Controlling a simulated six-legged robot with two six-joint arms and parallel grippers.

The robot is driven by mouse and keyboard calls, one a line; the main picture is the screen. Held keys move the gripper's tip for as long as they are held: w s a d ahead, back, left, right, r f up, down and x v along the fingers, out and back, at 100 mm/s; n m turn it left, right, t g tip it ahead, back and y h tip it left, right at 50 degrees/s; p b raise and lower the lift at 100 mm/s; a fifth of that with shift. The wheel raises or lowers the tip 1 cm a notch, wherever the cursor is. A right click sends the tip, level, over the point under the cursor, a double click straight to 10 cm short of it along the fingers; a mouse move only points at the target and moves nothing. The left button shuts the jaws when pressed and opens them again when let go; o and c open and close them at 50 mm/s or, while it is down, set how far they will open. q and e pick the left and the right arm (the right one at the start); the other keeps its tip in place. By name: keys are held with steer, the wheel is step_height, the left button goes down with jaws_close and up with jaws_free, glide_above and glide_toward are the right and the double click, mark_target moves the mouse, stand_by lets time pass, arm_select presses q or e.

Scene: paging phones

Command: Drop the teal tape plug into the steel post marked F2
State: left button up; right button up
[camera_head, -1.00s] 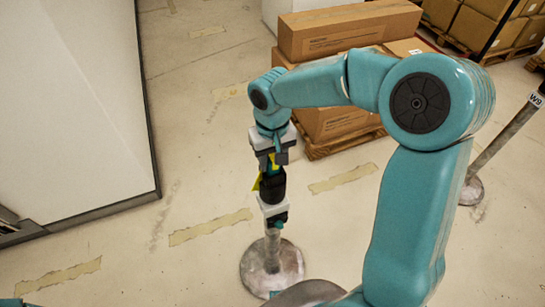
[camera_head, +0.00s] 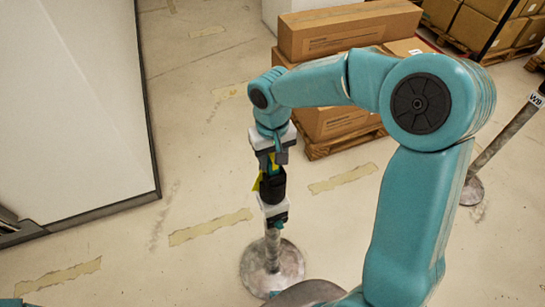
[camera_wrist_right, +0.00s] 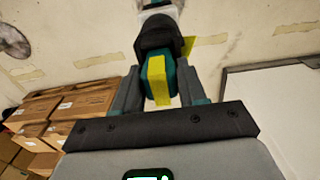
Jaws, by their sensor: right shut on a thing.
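My right gripper (camera_head: 273,160) points down and is shut on the teal tape plug, directly above a steel post (camera_head: 273,250) with a round base. The plug shows best in the right wrist view (camera_wrist_right: 158,78), with a yellow stripe, between the two grey fingers (camera_wrist_right: 160,92). In the head view it is mostly hidden by the gripper. A black piece (camera_head: 272,187) sits between gripper and post, with a yellow flap (camera_head: 256,184) at its left. I cannot tell whether the plug is in it. No mark is readable on this post. My left gripper is not in view.
A second post (camera_head: 508,135) marked W9 stands at the right. Cardboard boxes (camera_head: 335,32) on a pallet are behind my right arm. A large white panel (camera_head: 75,100) stands at the left. The floor between panel and post is clear, with worn tape strips.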

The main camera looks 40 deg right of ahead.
steer(key=shift+r+p, duration=0.3)
steer(key=shift+r, duration=0.3)
steer(key=shift+f+b, duration=0.8)
steer(key=shift+f, duration=0.1)
stand_by(0.5)
steer(key=shift+r, duration=0.2)
steer(key=shift+r+p, duration=0.65)
steer(key=shift+r, duration=0.05)
stand_by(0.4)
steer(key=shift+f+b, duration=0.8)
steer(key=shift+f, duration=0.15)
steer(key=o, duration=0.8)
steer(key=shift+r, duration=0.1)
